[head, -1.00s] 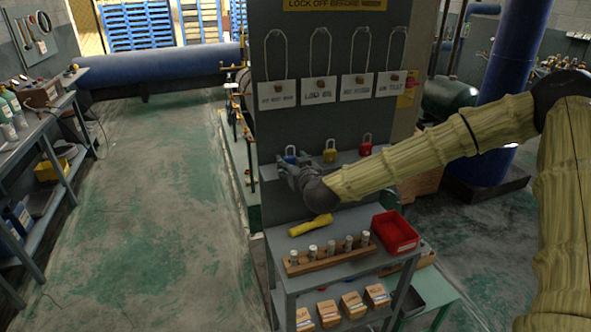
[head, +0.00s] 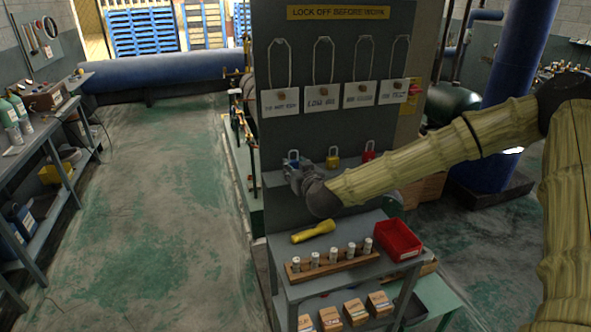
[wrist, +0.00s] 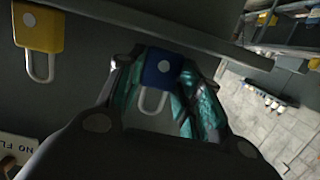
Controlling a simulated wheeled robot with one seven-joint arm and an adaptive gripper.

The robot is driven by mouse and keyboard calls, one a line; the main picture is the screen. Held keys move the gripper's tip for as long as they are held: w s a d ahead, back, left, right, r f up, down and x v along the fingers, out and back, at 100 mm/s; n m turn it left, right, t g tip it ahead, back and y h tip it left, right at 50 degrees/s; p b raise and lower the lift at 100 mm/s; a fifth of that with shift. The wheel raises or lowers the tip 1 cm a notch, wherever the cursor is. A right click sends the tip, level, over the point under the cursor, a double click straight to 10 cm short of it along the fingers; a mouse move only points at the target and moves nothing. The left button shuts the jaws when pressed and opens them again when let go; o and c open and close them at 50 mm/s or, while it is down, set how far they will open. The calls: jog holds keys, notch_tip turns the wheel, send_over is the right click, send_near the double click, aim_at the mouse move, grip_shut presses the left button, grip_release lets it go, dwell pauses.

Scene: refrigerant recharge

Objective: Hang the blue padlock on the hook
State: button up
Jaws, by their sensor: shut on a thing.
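The blue padlock (head: 292,156) is at the left end of a grey panel's ledge in the head view, partly hidden by my gripper (head: 291,170). In the wrist view the blue padlock (wrist: 161,68) sits between the two teal-lined fingers of my gripper (wrist: 165,85), its silver shackle towards the camera. My gripper is shut on it. I cannot tell whether the padlock still touches the ledge. I cannot make out a clear empty hook; white tags (head: 280,103) with wire loops hang in a row above, each with a brown knob.
A yellow padlock (head: 333,161) and a red padlock (head: 369,152) are right of the blue one. Below stands a grey trolley with a yellow torch-like object (head: 313,232), a wooden rack (head: 335,264) of cylinders and a red bin (head: 398,240).

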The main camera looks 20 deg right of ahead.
jog(key=shift+r, duration=0.45)
jog(key=shift+s, duration=0.1)
jog(key=s, duration=0.8)
jog(key=shift+s+d+p, duration=0.15)
jog(key=shift+s+p, duration=0.05)
jog(key=shift+p, duration=0.25)
dwell(0.4)
